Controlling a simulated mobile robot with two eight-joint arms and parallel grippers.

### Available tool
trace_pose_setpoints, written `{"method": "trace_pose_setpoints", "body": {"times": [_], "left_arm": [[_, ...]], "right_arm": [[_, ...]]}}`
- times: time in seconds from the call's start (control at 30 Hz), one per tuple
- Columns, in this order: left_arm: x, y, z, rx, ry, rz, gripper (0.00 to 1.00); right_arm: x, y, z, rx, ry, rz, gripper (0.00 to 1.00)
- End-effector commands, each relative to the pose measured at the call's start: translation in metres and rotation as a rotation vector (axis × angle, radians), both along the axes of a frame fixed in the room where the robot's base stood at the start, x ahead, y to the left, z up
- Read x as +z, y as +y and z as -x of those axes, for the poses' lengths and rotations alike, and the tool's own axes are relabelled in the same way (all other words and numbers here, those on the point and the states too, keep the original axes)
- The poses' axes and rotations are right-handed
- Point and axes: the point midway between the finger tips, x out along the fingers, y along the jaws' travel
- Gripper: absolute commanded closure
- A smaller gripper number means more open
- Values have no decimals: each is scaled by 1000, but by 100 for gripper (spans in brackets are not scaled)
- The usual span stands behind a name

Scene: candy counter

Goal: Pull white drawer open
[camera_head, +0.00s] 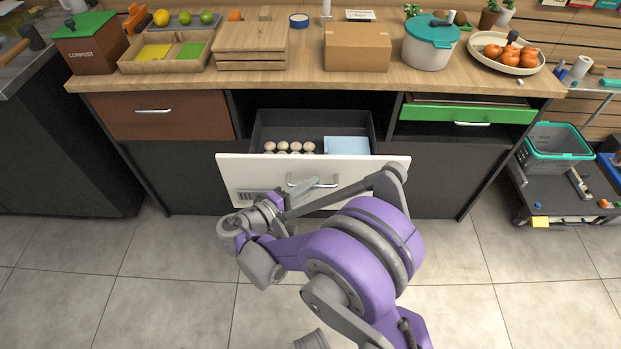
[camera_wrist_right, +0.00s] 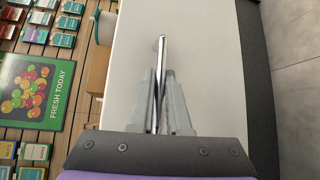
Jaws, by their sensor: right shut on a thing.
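The white drawer (camera_head: 235,172) stands pulled out from the middle of the counter. Its dark inside shows several eggs (camera_head: 290,147) and a light blue item (camera_head: 346,145). A metal bar handle (camera_head: 325,182) runs across its front, partly behind my right arm. My right gripper (camera_head: 290,205) is at the handle, and its fingertips are hard to make out in the head view. In the right wrist view the fingers (camera_wrist_right: 164,100) are closed around the handle (camera_wrist_right: 161,60), with the white front behind. My left gripper is not in view.
A brown drawer (camera_head: 160,115) is shut on the left, and a green drawer (camera_head: 468,113) is slightly out on the right. The wooden countertop (camera_head: 305,78) holds boxes, a pot and a bowl. A dark cart (camera_head: 560,190) stands at right. The tiled floor in front is clear.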

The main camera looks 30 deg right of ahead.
Motion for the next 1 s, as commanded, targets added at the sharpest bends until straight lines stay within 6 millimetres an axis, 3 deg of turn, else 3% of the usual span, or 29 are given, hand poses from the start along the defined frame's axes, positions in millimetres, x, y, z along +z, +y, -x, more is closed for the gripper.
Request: {"method": "trace_pose_setpoints", "body": {"times": [0.33,0.37,0.5,0.83,1.0], "left_arm": [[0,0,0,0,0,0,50],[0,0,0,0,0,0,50],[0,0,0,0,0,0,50],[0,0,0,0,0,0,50],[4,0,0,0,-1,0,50]], "right_arm": [[0,0,0,0,0,0,100],[0,0,0,0,0,0,80],[0,0,0,0,0,0,55],[0,3,0,1,0,0,55],[4,24,5,5,-1,-1,55]]}}
